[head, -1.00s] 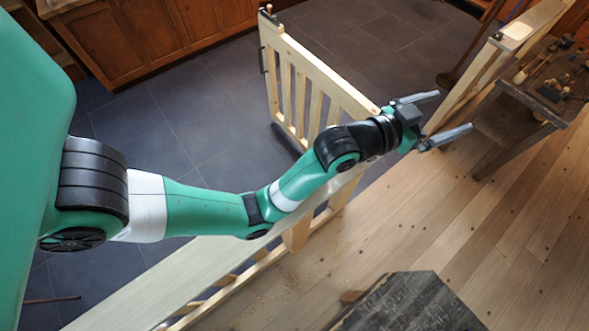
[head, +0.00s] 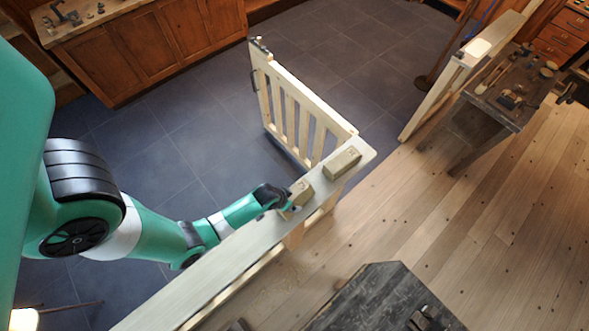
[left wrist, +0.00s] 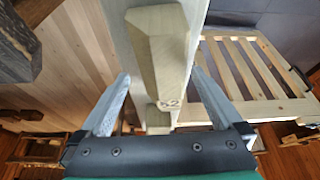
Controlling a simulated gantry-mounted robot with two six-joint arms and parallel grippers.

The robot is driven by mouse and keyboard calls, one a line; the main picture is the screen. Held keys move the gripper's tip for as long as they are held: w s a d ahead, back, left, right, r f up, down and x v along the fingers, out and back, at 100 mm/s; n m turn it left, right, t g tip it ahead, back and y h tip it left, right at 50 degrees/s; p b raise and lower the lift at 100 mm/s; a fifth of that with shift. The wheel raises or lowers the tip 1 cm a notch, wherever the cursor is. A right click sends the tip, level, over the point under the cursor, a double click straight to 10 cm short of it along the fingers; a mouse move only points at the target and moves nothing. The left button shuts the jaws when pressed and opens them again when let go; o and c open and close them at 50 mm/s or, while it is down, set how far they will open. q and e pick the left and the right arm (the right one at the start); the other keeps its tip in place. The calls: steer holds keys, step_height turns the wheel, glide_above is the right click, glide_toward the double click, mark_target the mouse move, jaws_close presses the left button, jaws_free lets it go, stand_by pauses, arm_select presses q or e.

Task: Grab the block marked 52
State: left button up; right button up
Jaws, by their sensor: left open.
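A pale wooden block (head: 301,190) lies on the flat top of the light rail (head: 215,262), at the end of my left arm. In the left wrist view this block (left wrist: 160,52) is large, and the mark on its end appears to read 52. My left gripper (left wrist: 160,75) is open, with one finger on each side of the block; I cannot tell whether either touches it. In the head view the fingers are mostly hidden. A second similar block (head: 342,163) lies farther along the rail; its mark is too small to read. My right gripper is not in view.
A slatted gate (head: 295,110) stands off the rail's far end, on the left side. A dark workbench (head: 510,90) with tools stands at the right. A dark-topped piece (head: 375,300) is at the bottom. Open floor lies between.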

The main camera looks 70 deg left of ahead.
mark_target(294, 201)
arm_select(q)
steer(key=b+x, duration=0.4)
steer(key=x, duration=0.1)
steer(key=shift+f+b, duration=0.15)
steer(key=shift+b, duration=0.15)
steer(key=shift+w+a+f, duration=0.15)
steer(key=shift+w+f, duration=0.15)
steer(key=shift+f, duration=0.05)
steer(key=shift+r, duration=0.1)
steer(key=c, duration=1.5)
